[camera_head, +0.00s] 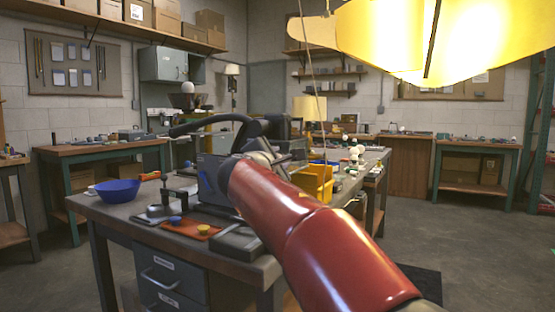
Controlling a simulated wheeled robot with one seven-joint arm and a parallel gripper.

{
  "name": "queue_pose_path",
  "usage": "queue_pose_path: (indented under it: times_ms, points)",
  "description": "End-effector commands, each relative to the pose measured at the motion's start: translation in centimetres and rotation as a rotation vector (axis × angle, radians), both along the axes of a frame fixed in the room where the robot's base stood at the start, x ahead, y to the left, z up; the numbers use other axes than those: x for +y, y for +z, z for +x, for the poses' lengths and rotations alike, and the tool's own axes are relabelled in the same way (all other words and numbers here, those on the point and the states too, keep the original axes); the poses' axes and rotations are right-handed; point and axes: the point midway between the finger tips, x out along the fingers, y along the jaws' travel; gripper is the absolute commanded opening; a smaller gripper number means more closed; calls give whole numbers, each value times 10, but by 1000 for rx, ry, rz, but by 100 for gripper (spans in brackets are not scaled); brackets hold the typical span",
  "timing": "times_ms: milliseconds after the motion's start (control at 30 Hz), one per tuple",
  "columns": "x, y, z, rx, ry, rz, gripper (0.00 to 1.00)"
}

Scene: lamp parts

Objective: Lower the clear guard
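A grey bench machine (211,181) with a curved black handle (222,121) stands on the workbench (130,212) left of centre. I cannot make out a clear guard on it; a see-through part may be too faint, or hidden behind my arm. My red arm reaches from the lower right up to the machine, and its far end overlaps the machine's right side. My gripper is around that far end, among dark parts, and its fingers cannot be told apart. I cannot tell whether it touches anything.
A blue bowl (117,190) and an orange tray (188,228) with small blue and yellow parts are on the workbench. A yellow bin (314,183) stands behind my arm. A large yellow lampshade (440,38) hangs close at upper right. Floor is clear at right.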

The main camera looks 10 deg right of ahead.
Motion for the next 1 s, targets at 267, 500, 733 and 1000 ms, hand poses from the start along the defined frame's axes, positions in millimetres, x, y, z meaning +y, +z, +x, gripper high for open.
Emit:
queue_pose_path:
  times_ms: [267, 500, 733, 1000]
  points:
    - [0, 0, 0, 0, 0, 0, 0]
    - [0, -7, 0, 0, 0, 0, 0]
    - [0, -40, 0, 1, -1, 0, 0]
    - [0, -50, 0, -1, -1, 0, 0]
